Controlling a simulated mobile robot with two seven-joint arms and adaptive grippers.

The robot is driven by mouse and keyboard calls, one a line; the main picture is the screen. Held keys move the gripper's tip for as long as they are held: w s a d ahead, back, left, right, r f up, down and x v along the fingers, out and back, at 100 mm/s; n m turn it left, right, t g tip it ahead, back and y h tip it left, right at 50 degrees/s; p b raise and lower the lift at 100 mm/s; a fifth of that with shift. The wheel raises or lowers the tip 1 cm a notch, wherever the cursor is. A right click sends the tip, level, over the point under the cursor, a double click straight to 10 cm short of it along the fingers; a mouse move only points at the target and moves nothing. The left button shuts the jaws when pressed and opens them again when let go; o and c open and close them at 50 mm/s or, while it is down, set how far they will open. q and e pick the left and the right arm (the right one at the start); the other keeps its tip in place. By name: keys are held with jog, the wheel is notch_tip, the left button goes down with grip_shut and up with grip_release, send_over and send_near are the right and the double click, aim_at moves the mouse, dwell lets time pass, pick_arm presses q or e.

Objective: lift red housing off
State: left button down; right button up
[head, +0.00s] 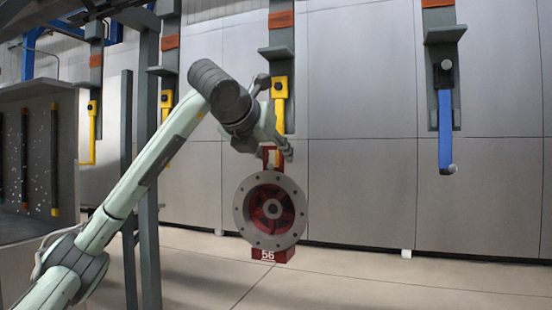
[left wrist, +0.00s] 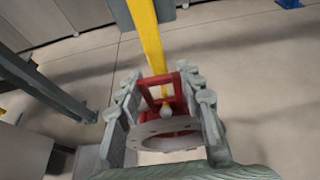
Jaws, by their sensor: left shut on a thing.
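The red housing (head: 270,249) has a round grey flange with bolt holes and a red inside; its lower block bears the number 56. It hangs upright below a yellow hook (head: 279,88). My left gripper (head: 286,148) is at the top of the housing. The yellow hook (left wrist: 149,40) reaches into that frame, and a pale round tip shows there. The exact contact of hook and frame is partly hidden.
A blue hook (head: 445,130) hangs empty at the right. Another yellow hook (head: 92,130) hangs at the left. A grey post (head: 148,180) and a panel (head: 40,170) stand at the left. The floor below the housing is clear.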

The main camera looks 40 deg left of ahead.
pick_arm(q)
jog(key=s+d+b, duration=0.1)
jog(key=s+d, duration=0.1)
jog(key=s, duration=0.6)
jog(key=s+d+f, duration=0.1)
jog(key=s, duration=0.7)
jog(key=shift+d+f+b, duration=0.15)
jog(key=shift+d+b, duration=0.25)
pick_arm(e)
jog(key=shift+s, duration=0.35)
pick_arm(q)
jog(key=shift+s, duration=0.1)
pick_arm(e)
jog(key=shift+r, duration=0.15)
pick_arm(q)
jog(key=s+d+p, duration=0.1)
jog(key=s+p, duration=0.2)
jog(key=s, duration=0.3)
jog(key=shift+d+p, duration=0.25)
jog(key=shift+p, duration=0.05)
pick_arm(e)
jog(key=shift+r, duration=1.7)
pick_arm(q)
jog(key=shift+s, duration=0.25)
pick_arm(e)
jog(key=shift+f, duration=0.1)
